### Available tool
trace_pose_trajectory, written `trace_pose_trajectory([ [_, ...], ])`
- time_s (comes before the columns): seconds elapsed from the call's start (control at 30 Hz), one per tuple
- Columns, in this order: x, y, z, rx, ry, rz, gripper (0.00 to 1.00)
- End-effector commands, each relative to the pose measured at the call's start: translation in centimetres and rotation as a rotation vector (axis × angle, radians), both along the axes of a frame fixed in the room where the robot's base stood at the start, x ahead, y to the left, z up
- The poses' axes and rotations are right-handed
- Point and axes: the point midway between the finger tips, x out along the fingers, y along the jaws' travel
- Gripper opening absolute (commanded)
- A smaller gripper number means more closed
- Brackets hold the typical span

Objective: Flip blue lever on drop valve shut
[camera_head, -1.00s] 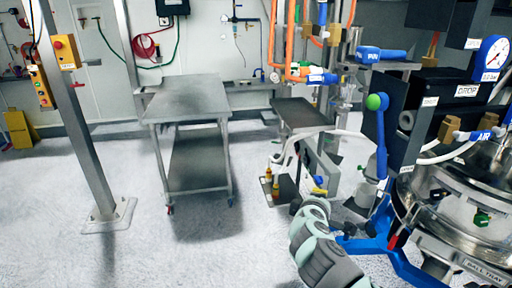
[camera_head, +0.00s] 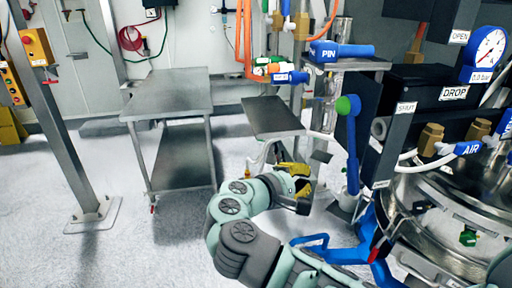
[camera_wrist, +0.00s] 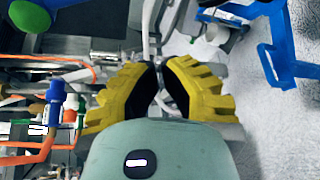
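A black valve box (camera_head: 428,88) with a DROP label (camera_head: 454,93) stands at the right in the head view. An OPEN label (camera_head: 459,37) is above it; a smaller label on its front is hard to read. A blue lever (camera_head: 351,150) with a green ball knob (camera_head: 347,105) stands upright left of the box. The green knob (camera_wrist: 28,15) also shows at the top left in the wrist view. My gripper (camera_head: 297,178) is left of and below the lever, apart from it. In the wrist view its yellow fingers (camera_wrist: 160,66) nearly meet at the tips, with nothing between them.
A steel vessel (camera_head: 455,225) with blue brackets (camera_head: 335,250) is at the lower right. A blue PIN handle (camera_head: 342,52) and orange hoses (camera_head: 240,40) are above my gripper. A steel table (camera_head: 165,95) and a post (camera_head: 60,120) stand left. Open floor lies between.

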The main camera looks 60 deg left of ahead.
Motion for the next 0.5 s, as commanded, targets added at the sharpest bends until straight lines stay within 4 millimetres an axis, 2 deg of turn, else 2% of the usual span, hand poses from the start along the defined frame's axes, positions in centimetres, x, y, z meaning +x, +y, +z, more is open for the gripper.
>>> trace_pose_trajectory([
  [0.23,0.6,0.1,0.0,-0.002,-0.001,0.000,0.00],
  [0.5,4.5,0.3,-0.6,-0.004,-0.002,-0.005,0.00],
])
